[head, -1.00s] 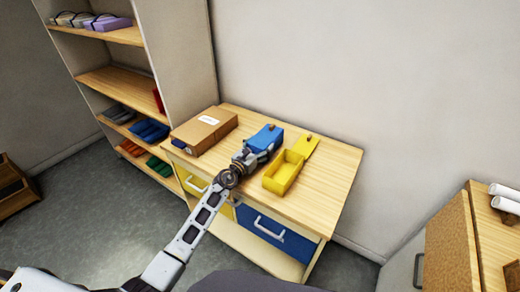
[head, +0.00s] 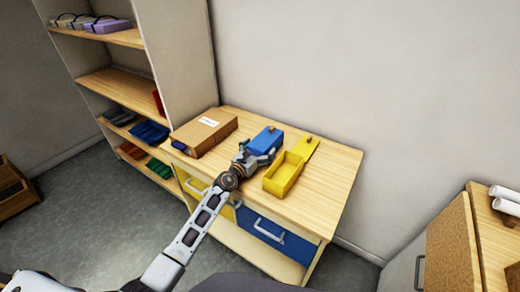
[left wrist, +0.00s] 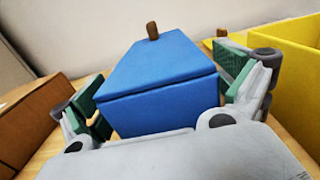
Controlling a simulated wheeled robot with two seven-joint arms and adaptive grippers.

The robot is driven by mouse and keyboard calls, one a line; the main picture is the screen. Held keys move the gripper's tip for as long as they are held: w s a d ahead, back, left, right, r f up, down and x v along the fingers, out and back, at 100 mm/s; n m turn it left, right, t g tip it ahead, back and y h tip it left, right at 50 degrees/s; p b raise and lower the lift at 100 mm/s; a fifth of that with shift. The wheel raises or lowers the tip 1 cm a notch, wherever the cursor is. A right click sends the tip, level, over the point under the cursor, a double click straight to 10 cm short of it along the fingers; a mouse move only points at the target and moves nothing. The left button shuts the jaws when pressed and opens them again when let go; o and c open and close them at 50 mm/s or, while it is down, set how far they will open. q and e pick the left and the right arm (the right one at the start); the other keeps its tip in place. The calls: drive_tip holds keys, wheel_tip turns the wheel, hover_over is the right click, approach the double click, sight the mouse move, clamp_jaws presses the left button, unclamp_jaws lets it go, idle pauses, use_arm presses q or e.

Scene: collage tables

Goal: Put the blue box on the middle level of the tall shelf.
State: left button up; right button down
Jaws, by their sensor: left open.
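The blue box (head: 266,139) stands on the wooden table, lid closed, with a small brown knob on top. In the left wrist view the blue box (left wrist: 160,80) fills the middle, between the green-padded fingers of my left gripper (left wrist: 165,100). In the head view my left gripper (head: 252,158) is at the box's near side, open, with a finger on each side of it. Its near end is partly hidden by the gripper. The tall shelf (head: 180,50) stands at the left; its middle level (head: 115,84) has a wide bare board. My right gripper is out of view.
A brown cardboard box (head: 205,132) lies left of the blue box. An open yellow box (head: 284,174) is close on the right. The table (head: 335,170) has free room at its right. Upper and lower shelf levels hold several items.

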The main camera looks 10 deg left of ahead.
sight(255, 154)
use_arm(q)
drive_tip(key=shift+s+r, duration=0.1)
drive_tip(key=shift+r, duration=0.05)
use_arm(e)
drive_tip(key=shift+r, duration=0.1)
use_arm(q)
drive_tip(key=shift+v, duration=0.9)
drive_tip(key=shift+p+v, duration=0.4)
drive_tip(key=shift+v, duration=4.6)
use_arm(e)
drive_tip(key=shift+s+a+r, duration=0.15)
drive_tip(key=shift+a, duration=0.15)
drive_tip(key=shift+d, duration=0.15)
use_arm(q)
drive_tip(key=shift+o, duration=0.2)
drive_tip(key=shift+a, duration=0.1)
drive_tip(key=shift+r, duration=0.1)
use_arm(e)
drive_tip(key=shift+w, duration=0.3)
